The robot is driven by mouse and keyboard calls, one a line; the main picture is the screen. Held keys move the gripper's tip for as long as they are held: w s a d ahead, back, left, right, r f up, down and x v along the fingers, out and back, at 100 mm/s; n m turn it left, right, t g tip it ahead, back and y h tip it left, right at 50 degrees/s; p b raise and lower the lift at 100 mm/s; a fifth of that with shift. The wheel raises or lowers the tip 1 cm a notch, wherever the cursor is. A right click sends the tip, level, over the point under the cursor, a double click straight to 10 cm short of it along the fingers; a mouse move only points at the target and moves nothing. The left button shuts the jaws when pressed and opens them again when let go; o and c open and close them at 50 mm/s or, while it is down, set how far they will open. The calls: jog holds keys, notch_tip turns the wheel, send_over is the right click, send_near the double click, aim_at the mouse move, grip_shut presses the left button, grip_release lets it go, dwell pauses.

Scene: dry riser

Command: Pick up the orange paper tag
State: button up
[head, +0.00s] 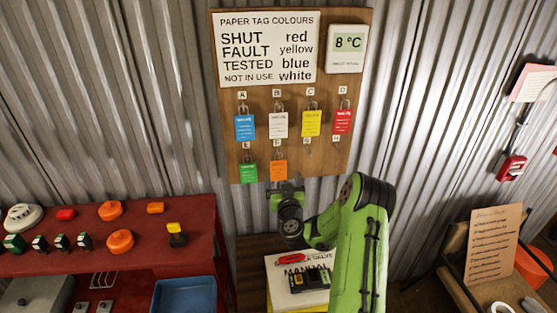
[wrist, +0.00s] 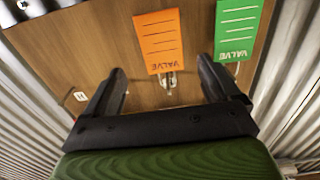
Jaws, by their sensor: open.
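The orange paper tag (head: 278,170) hangs from a hook under the letter F, in the lower row of the wooden board (head: 234,80). In the wrist view the orange tag (wrist: 160,40) appears upside down, with its ring and hook (wrist: 167,80) just below it. My gripper (head: 290,187) is near the lower edge of the board, just below and right of the tag. In the wrist view my gripper (wrist: 166,78) is open and empty, its two fingers on either side of the hook area. The green tag (wrist: 239,28) hangs beside the orange one, near the right finger.
Blue (head: 244,126), white (head: 278,124), yellow (head: 312,122) and red (head: 342,121) tags hang in the upper row. The green tag (head: 249,171) is left of the orange one. A red bench (head: 130,262) stands at left. Two lower hooks at right are bare.

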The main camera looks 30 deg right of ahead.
aim_at(279, 169)
jog(key=shift+w+d+r+p, duration=0.25)
jog(key=shift+w+p, duration=0.35)
jog(key=shift+p, duration=0.2)
jog(key=p+x, duration=0.2)
jog(key=x, duration=0.2)
jog(key=shift+a+f+p, duration=0.1)
jog(key=shift+f+p, duration=0.05)
jog(key=shift+p, duration=0.25)
jog(key=shift+w+f, duration=0.1)
jog(key=shift+w, duration=0.1)
jog(key=c, duration=1.1)
